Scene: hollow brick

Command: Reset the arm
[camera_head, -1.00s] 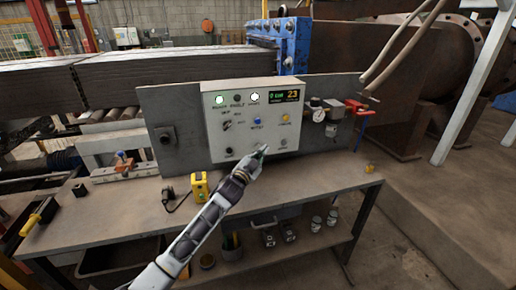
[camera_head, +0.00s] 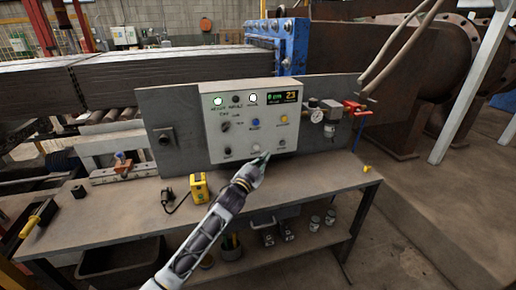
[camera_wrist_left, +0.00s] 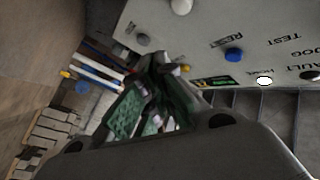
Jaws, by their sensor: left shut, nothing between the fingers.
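My left arm comes in from the bottom of the head view, and its gripper (camera_head: 262,158) is shut and empty in front of the lower part of the white control panel (camera_head: 240,110). I cannot tell whether the fingertips touch the panel. The panel carries lit lamps, knobs, a blue button (camera_head: 255,122), a yellow button (camera_head: 284,118) and a small display reading 23 (camera_head: 285,97). In the left wrist view the green-padded fingers (camera_wrist_left: 155,95) are together, with the panel face (camera_wrist_left: 245,35) beyond them. My right gripper is not in view.
The panel stands on a grey bench (camera_head: 120,208). A yellow device (camera_head: 199,186) with a black cable lies on the bench. A gauge and red valve handle (camera_head: 356,106) are right of the panel. Stacked slabs (camera_head: 100,83) and a blue press frame (camera_head: 291,45) are behind.

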